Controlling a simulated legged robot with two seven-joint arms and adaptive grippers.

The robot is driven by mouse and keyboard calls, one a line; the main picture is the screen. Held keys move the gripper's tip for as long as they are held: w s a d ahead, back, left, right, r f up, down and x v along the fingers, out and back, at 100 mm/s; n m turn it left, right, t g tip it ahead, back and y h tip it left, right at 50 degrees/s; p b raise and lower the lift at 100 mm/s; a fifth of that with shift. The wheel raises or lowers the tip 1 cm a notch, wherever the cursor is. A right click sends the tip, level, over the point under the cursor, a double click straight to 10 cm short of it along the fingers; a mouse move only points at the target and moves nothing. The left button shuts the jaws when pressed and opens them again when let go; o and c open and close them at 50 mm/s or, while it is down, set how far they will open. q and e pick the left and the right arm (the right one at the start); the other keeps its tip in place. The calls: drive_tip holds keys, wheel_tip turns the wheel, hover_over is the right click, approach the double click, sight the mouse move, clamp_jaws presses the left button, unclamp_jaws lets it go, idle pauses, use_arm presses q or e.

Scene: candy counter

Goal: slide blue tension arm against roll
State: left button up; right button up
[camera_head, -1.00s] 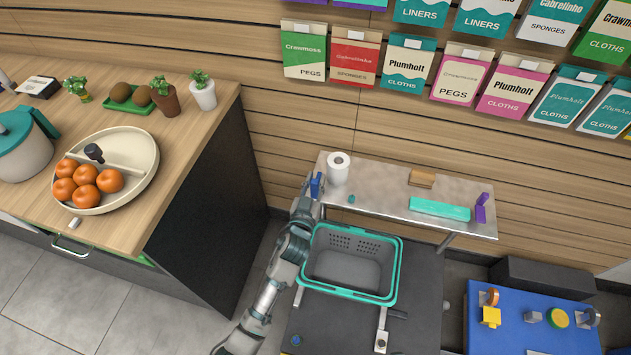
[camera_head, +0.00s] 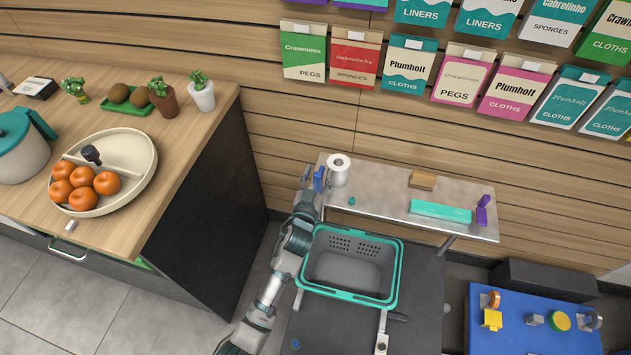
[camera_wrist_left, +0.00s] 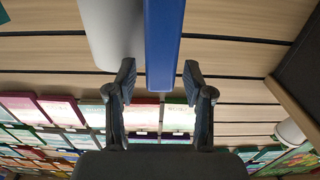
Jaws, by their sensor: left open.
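The white roll (camera_head: 338,169) stands upright at the left end of the metal shelf. The blue tension arm (camera_head: 319,178) stands just left of the roll, close to it; I cannot tell whether they touch. My left gripper (camera_head: 309,180) is at the blue arm's left side. In the left wrist view, my left gripper (camera_wrist_left: 158,82) is open, its two fingers apart on either side of the blue arm (camera_wrist_left: 162,40). A pale rounded surface, likely the roll (camera_wrist_left: 112,30), shows beside the blue arm there. My right gripper is not in view.
The metal shelf (camera_head: 385,190) also bears a teal block (camera_head: 440,211), a brown block (camera_head: 422,180), a purple piece (camera_head: 482,210) and a small teal piece (camera_head: 351,201). A grey basket with teal rim (camera_head: 350,294) stands below in front. A fruit counter (camera_head: 175,140) is at left.

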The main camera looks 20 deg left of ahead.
use_arm(q)
drive_tip(key=s, duration=1.1)
drive_tip(key=shift+s, duration=0.35)
